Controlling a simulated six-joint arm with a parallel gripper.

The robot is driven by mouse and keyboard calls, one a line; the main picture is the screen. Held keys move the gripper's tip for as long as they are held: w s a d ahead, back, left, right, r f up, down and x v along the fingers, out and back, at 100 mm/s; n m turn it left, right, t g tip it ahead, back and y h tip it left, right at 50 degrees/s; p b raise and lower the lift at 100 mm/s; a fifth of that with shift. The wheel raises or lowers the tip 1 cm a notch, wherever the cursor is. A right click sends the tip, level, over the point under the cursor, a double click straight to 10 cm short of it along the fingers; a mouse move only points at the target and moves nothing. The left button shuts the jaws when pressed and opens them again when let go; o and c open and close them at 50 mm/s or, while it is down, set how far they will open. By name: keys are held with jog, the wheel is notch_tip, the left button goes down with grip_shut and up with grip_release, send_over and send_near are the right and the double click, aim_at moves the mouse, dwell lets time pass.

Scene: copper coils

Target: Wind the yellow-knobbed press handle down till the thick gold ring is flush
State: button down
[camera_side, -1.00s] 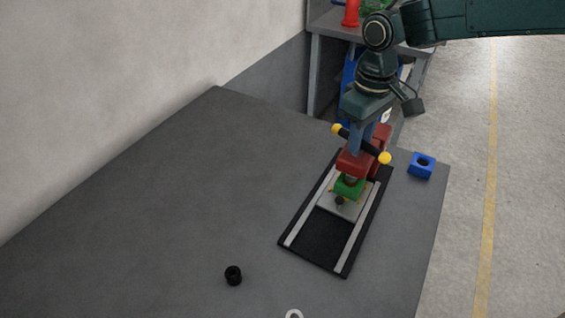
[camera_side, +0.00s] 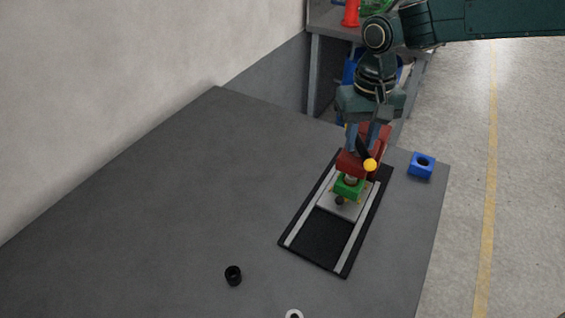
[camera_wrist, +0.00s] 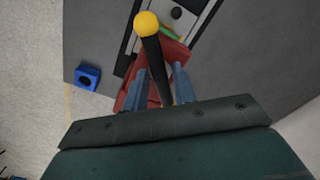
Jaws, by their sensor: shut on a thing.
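The press has a red frame (camera_side: 352,162) and a black handle bar with yellow knobs. The near knob (camera_side: 370,165) is clear in the side view; the far end is mostly hidden behind my gripper. My gripper (camera_side: 363,148) points down and is shut on the middle of the handle. In the wrist view, the black bar (camera_wrist: 157,68) passes between my blue fingers, its yellow knob (camera_wrist: 146,24) towards the top. A green block (camera_side: 349,187) sits under the press head. The gold ring cannot be made out clearly; how far it is seated cannot be told.
The press stands on a black base with pale rails (camera_side: 298,222). A blue block with a hole (camera_side: 422,166) lies to its right. A black cylinder (camera_side: 233,275) and a pale ring (camera_side: 294,314) lie towards the front. The table's left side is clear.

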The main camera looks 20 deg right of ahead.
jog(key=shift+m, duration=0.4)
jog(key=shift+f+m, duration=0.1)
jog(key=shift+m, duration=0.8)
jog(key=c, duration=1.4)
grip_release()
jog(key=shift+r, duration=3.55)
jog(key=shift+f, duration=0.1)
jog(key=shift+f+n, duration=0.9)
jog(key=shift+n, duration=0.1)
